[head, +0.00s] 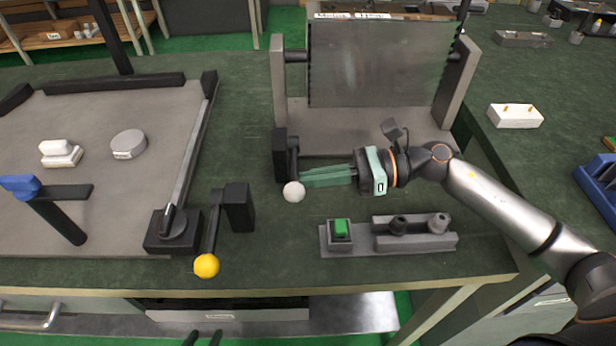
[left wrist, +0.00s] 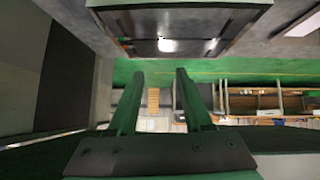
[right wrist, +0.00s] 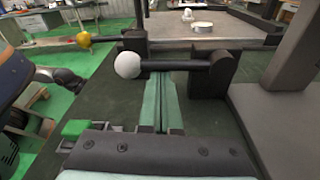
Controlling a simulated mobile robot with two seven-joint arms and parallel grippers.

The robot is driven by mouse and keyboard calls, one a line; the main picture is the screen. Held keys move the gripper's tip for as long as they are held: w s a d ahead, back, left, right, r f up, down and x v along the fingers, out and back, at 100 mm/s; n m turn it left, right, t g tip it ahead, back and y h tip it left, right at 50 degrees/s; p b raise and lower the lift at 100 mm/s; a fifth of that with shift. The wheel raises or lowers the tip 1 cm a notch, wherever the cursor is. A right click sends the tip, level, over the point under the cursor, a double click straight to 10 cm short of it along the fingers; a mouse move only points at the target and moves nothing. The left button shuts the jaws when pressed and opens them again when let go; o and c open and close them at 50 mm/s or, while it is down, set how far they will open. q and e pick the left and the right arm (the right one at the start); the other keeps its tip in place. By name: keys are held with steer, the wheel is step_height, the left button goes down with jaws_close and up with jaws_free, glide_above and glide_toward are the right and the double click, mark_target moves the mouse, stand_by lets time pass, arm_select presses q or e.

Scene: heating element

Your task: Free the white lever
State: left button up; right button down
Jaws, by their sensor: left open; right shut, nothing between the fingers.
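The white lever is a dark bar with a white ball (head: 294,192) at its end, on a dark mount at the front left of a grey frame. The ball also shows in the right wrist view (right wrist: 127,64), with the bar running right to a dark block. My right gripper (head: 304,177) is shut and empty. Its green fingertips (right wrist: 160,80) are close beside the bar, right of the ball; contact cannot be told. My left gripper (left wrist: 152,72) is open and empty. In the head view only two dark tips, likely its fingers, show at the bottom edge.
A yellow-ball lever (head: 206,265) stands left of the white one, near the table's front edge. A box with a green button (head: 340,229) and a grey block with knobs (head: 415,236) lie to the right. An upright metal panel (head: 380,65) stands behind my right gripper.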

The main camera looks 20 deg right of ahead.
steer(key=shift+r+m+p, duration=0.75)
steer(key=shift+r+m, duration=0.05)
steer(key=shift+r, duration=0.1)
steer(key=shift+w+r+m+p, duration=0.1)
steer(key=shift+r+m+p, duration=0.5)
steer(key=shift+m, duration=0.2)
arm_select(q)
steer(key=shift+n+y, duration=0.3)
steer(key=shift+y, duration=0.1)
steer(key=a+r+p, duration=0.1)
steer(key=s+a+r+p, duration=0.2)
steer(key=shift+a+r+p, duration=0.15)
steer(key=shift+a+p, duration=0.05)
steer(key=shift+p, duration=0.2)
arm_select(e)
steer(key=r+m, duration=0.1)
steer(key=m, duration=0.1)
steer(key=w+r+m+g, duration=0.1)
steer(key=m, duration=0.1)
steer(key=w+r+m+y, duration=0.1)
steer(key=m, duration=0.1)
steer(key=shift+d+r+m+g, duration=0.3)
steer(key=shift+d, duration=0.05)
arm_select(q)
steer(key=shift+d, duration=0.15)
arm_select(e)
steer(key=shift+d, duration=0.15)
